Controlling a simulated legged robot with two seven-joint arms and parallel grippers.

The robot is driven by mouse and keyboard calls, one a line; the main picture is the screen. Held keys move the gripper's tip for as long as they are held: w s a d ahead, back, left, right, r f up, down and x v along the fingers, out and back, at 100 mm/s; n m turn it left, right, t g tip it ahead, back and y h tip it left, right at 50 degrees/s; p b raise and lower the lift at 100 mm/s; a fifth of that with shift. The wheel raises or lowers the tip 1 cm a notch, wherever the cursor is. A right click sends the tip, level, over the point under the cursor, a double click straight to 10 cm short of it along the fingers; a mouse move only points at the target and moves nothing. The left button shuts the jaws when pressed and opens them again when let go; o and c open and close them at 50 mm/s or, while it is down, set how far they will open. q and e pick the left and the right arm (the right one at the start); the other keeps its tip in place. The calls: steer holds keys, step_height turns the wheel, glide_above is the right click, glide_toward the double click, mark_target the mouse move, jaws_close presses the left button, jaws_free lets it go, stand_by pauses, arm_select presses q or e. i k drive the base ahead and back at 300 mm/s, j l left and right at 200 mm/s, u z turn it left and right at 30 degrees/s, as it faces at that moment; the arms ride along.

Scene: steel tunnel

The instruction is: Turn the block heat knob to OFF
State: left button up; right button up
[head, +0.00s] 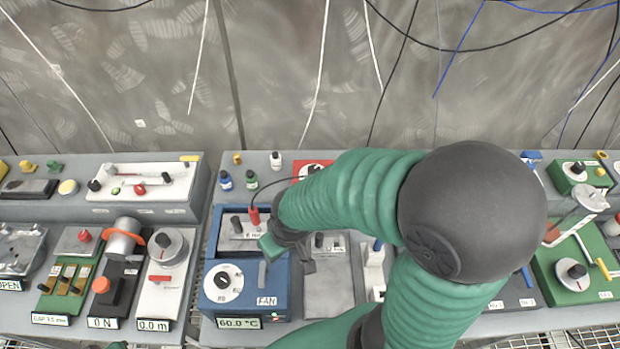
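The heater block is a blue box (278,301) just left of centre in the head view. Its white round dial with a dark centre knob (222,281) is on the front left, with numbers around the rim. I cannot read the knob's exact setting. A grey upright lever marked FAN (262,275) is to its right. The display below reads 60.0 °C (240,323). My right gripper (286,251) hangs over the back right of the blue box, apart from the dial. Its fingertips are too small and dark to tell open from shut. My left gripper is not in view.
A red-capped probe (254,216) with a dark cable stands at the back of the blue box, close to my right wrist. A grey plate (328,285) lies to the right. A panel with a round dial (167,246) and red handle stands left, across a gap.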

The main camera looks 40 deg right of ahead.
mark_target(222, 279)
steer(key=k+j+z, duration=0.1)
steer(key=z, duration=0.35)
steer(key=k+j+z, duration=0.15)
steer(key=z, duration=0.3)
steer(key=k+z, duration=0.15)
steer(key=z, duration=0.3)
